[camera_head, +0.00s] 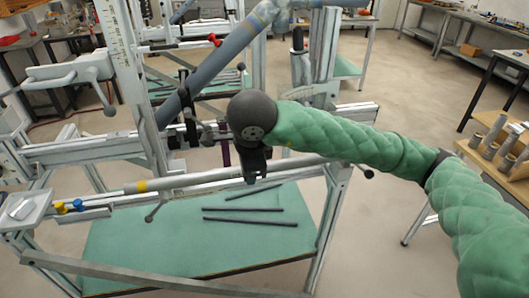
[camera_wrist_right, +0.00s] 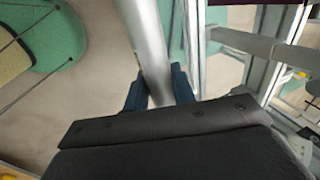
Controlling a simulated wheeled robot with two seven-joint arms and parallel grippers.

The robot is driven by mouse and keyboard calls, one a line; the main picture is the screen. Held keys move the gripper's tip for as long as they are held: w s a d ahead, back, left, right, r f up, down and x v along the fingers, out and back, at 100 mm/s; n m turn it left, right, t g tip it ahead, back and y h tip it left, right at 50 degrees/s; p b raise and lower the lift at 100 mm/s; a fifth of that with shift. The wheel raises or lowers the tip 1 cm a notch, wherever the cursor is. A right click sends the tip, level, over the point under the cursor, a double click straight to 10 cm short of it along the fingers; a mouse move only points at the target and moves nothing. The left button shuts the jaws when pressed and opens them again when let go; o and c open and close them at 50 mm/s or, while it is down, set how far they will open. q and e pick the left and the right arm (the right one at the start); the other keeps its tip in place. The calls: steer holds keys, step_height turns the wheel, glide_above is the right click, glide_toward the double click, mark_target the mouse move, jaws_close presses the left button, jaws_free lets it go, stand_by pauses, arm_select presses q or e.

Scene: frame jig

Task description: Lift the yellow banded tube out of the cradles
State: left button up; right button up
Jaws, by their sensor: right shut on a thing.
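The yellow banded tube (camera_head: 205,178) is a long silver-grey tube with a yellow band near its left end. It runs nearly level across the front of the frame jig in the head view. My right gripper (camera_head: 258,180) reaches down from above and is shut on the tube right of its middle. In the right wrist view the tube (camera_wrist_right: 149,40) passes between the two dark blue fingers (camera_wrist_right: 160,88). The cradles are not clearly visible, so I cannot tell whether the tube touches them. My left gripper is not in view.
The jig's grey rail (camera_head: 85,147) runs just behind the tube. A blue-grey frame tube (camera_head: 215,65) slants above it. Dark rods lie on the green lower shelf (camera_head: 150,240). A wooden rack with cylinders (camera_head: 490,150) is at right.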

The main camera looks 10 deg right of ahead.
steer(key=shift+w+r, duration=0.2)
steer(key=shift+w, duration=0.05)
steer(key=shift+w+d+r, duration=0.15)
steer(key=shift+w+d, duration=0.05)
steer(key=shift+d, duration=0.05)
steer(key=shift+d+r, duration=0.2)
steer(key=shift+r, duration=0.1)
steer(key=shift+s+a+r, duration=0.1)
steer(key=shift+s+r, duration=0.15)
steer(key=shift+r, duration=0.35)
steer(key=shift+w+r, duration=0.1)
steer(key=shift+r, duration=0.5)
steer(key=shift+d+r+p, duration=0.2)
steer(key=shift+r+p, duration=0.1)
steer(key=shift+r, duration=0.2)
